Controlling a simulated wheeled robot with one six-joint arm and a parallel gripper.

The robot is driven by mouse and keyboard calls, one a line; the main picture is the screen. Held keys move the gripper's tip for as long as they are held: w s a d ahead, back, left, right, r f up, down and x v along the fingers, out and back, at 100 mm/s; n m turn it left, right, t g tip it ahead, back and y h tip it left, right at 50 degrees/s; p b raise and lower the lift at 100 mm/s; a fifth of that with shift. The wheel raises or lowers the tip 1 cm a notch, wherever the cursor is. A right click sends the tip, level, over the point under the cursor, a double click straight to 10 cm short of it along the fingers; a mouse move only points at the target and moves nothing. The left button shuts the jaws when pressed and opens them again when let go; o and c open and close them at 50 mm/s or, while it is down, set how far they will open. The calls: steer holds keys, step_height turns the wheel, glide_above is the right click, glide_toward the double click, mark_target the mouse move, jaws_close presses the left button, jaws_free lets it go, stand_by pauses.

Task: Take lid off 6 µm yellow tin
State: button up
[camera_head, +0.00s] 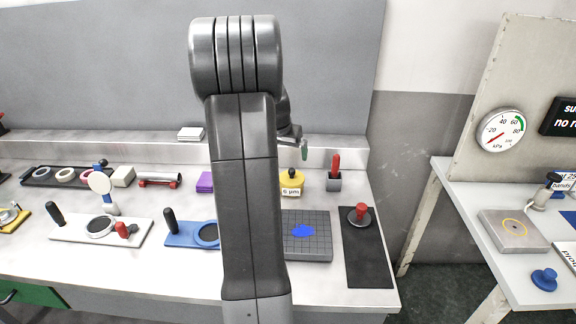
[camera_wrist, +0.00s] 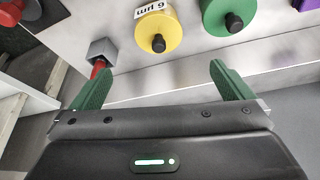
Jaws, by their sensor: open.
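The yellow tin (camera_head: 291,184) stands on the bench by the back ledge, right of my arm, with a white "6 µm" label on its front. Its lid has a dark knob on top. In the wrist view the yellow tin (camera_wrist: 170,27) is at the top middle, lid knob toward me and label at its upper left. My gripper (camera_wrist: 160,75) is open and empty, its two green fingers spread wide and apart from the tin. In the head view a green fingertip of my gripper (camera_head: 304,150) shows above and slightly right of the tin.
A green tin (camera_wrist: 226,14) stands beside the yellow one; my arm hides it in the head view. A grey holder with a red handle (camera_head: 335,166) stands on the other side. A gridded grey plate (camera_head: 315,247) with a blue patch lies in front.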

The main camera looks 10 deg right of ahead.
mark_target(291, 170)
steer(key=x, duration=0.8)
steer(key=shift+w+d+f+p, duration=0.1)
steer(key=shift+w+f+p, duration=0.05)
steer(key=shift+w+p, duration=0.25)
steer(key=shift+d+p+x, duration=0.15)
steer(key=shift+p+x, duration=0.2)
steer(key=shift+x, duration=0.95)
steer(key=shift+d+p+x, duration=0.1)
steer(key=shift+p+x, duration=0.2)
steer(key=shift+x, duration=1.05)
steer(key=c, duration=0.9)
